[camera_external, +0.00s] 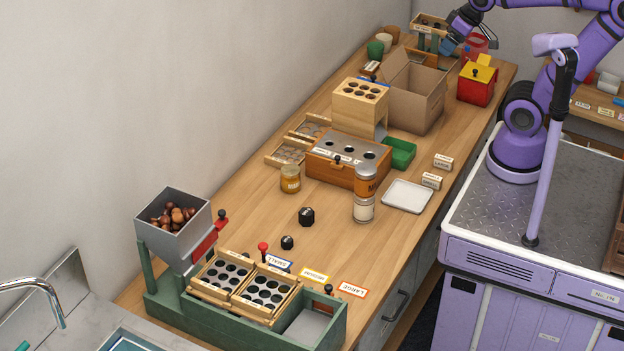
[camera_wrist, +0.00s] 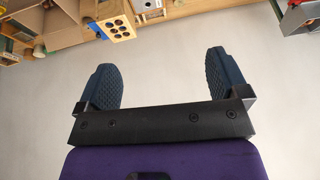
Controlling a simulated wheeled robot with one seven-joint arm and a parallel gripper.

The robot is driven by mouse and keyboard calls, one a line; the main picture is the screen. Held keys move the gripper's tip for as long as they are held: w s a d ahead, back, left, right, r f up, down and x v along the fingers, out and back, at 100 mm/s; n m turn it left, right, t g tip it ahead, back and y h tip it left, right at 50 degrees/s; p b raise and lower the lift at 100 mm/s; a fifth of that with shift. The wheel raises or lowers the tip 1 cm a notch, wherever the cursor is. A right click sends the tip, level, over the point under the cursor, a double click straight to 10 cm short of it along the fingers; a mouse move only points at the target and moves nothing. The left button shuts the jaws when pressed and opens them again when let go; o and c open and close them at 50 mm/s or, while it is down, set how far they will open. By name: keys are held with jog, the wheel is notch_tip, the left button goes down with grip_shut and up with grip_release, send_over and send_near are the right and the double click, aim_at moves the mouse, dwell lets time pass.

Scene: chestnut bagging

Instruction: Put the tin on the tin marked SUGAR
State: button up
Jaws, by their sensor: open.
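A tall cylinder (camera_external: 366,183) stands upright on the wooden counter right of the middle. Its upper part is orange-brown with dark lettering and a grey top; its lower part is pale with a brown band. I cannot tell whether it is one tin or two stacked. A short amber jar or tin (camera_external: 290,180) with a pale label stands to its left. I cannot read SUGAR on either. My gripper (camera_external: 456,36) is at the far end of the counter, high and far from both. In the wrist view my gripper (camera_wrist: 161,78) has its blue fingers wide apart, with nothing between them.
A wooden box with round holes (camera_external: 338,170) stands just behind the cylinder, a white tray (camera_external: 407,196) to its right. An open cardboard box (camera_external: 412,95) and red box (camera_external: 477,84) stand farther back. Black knobs (camera_external: 307,216) and a green sorter (camera_external: 230,318) are nearer.

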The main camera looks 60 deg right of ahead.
jog(key=shift+h, duration=0.6)
jog(key=s, duration=0.1)
jog(key=s+d+r, duration=0.1)
jog(key=s+d, duration=0.1)
jog(key=shift+s+r, duration=0.25)
jog(key=shift+r, duration=0.15)
